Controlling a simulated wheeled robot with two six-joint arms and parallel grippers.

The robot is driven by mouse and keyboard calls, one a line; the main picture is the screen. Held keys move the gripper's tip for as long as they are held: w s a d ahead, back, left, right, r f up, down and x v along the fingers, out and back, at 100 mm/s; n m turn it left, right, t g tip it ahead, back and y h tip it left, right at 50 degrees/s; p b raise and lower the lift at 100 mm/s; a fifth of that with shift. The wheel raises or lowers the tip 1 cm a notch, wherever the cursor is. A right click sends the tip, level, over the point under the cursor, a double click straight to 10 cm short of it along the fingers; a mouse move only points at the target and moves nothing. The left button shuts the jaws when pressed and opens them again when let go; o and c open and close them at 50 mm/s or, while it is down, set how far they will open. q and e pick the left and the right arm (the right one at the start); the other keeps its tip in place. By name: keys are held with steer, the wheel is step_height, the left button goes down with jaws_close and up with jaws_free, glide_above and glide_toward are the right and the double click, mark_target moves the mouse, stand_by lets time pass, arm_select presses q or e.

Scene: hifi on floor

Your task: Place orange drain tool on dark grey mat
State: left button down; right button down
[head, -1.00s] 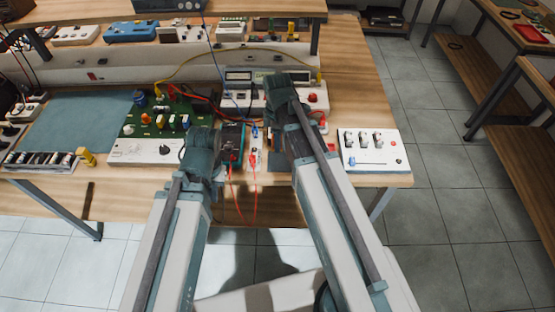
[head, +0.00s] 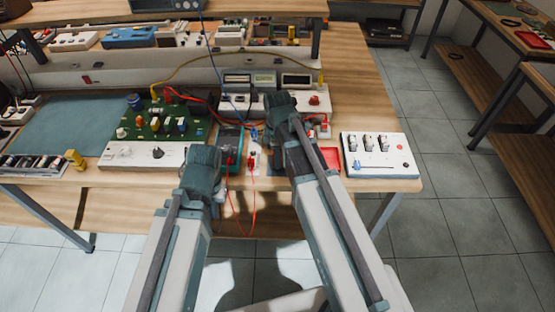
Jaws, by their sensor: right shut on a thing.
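My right gripper (head: 278,104) is over the right-middle of the bench, near the instruments. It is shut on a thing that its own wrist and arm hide. My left gripper (head: 203,162) is low at the bench's front edge, beside the multimeter. Its fingers are hidden, so I cannot tell whether it is open. I cannot make out an orange drain tool. A flat grey-teal mat (head: 75,125) lies at the left of the bench, bare and apart from both grippers; I cannot tell whether it is the dark grey mat.
A green circuit board (head: 165,122) stands beside the mat. The multimeter (head: 231,142) with red leads is between my arms. A white switch panel (head: 379,156) and a red tray edge (head: 330,157) are right of my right arm. A shelf (head: 150,65) runs behind.

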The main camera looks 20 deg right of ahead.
steer(key=shift+f, duration=0.15)
steer(key=c, duration=0.5)
jaws_free()
step_height(320, 180, up, 12)
steer(key=p, duration=1.2)
steer(key=shift+r, duration=0.25)
steer(key=shift+s+a, duration=0.2)
steer(key=shift+s+a+m+h, duration=0.2)
steer(key=shift+s+a+m, duration=1.6)
steer(key=shift+s, duration=0.5)
steer(key=shift+s+a+m+h, duration=0.2)
steer(key=shift+s+a+m, duration=1.5)
steer(key=shift+s, duration=0.65)
steer(key=shift+s+a+m+h, duration=0.2)
steer(key=shift+s+a+m, duration=1.35)
steer(key=shift+s+m, duration=0.6)
